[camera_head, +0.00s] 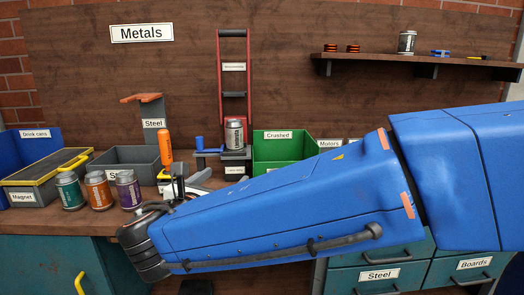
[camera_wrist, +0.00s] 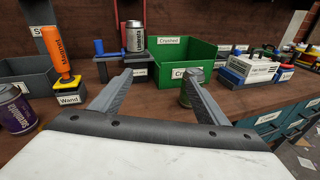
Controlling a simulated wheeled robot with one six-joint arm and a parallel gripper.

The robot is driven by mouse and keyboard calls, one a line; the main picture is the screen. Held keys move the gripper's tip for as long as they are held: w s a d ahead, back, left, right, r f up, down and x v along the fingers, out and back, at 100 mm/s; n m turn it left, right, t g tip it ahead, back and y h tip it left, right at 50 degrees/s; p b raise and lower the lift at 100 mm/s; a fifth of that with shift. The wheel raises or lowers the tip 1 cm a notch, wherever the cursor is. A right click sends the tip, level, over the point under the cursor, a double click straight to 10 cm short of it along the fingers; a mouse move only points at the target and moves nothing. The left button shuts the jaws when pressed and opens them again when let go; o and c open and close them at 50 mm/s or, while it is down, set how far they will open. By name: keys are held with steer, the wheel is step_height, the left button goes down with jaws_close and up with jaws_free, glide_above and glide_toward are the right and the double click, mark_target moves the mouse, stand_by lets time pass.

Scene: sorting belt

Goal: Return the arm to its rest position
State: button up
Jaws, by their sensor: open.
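My blue arm (camera_head: 290,205) reaches from the right across the front of the bench in the head view, bent at a dark wrist joint on the left. The fingers point toward the can crusher and the green Crushed bin (camera_wrist: 185,52). In the head view the arm hides most of the gripper; only a pale part shows behind the wrist.
A silver can (camera_head: 234,133) stands in the red-framed crusher (camera_head: 233,60). Several cans, including a purple one (camera_head: 129,190), stand near the wrist. An orange-handled magnet wand (camera_head: 165,146) stands upright behind it. A shelf (camera_head: 430,62) hangs at upper right.

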steer(key=s+d+f+m+g+h, duration=0.1)
steer(key=d+f+m+g, duration=0.3)
steer(key=d, duration=0.6)
steer(key=s+d+f+m+g+h, duration=0.1)
steer(key=d+f+m+g, duration=0.3)
steer(key=d, duration=0.6)
steer(key=s+d+f+m+g+h, duration=0.1)
steer(key=d+f+m, duration=0.1)
steer(key=d+m, duration=0.6)
steer(key=s+d+f+m+g+y, duration=0.1)
steer(key=s+d+f+m+y, duration=0.2)
steer(key=s+m, duration=0.5)
steer(key=s+d+f+m+g+y, duration=0.1)
steer(key=s+d+f+m+y, duration=0.3)
steer(key=s+d+f+m, duration=0.2)
steer(key=shift+s+d+m+g, duration=0.3)
steer(key=shift+s+d+m, duration=0.4)
steer(key=shift+s+m, duration=0.45)
steer(key=shift+s, duration=0.15)
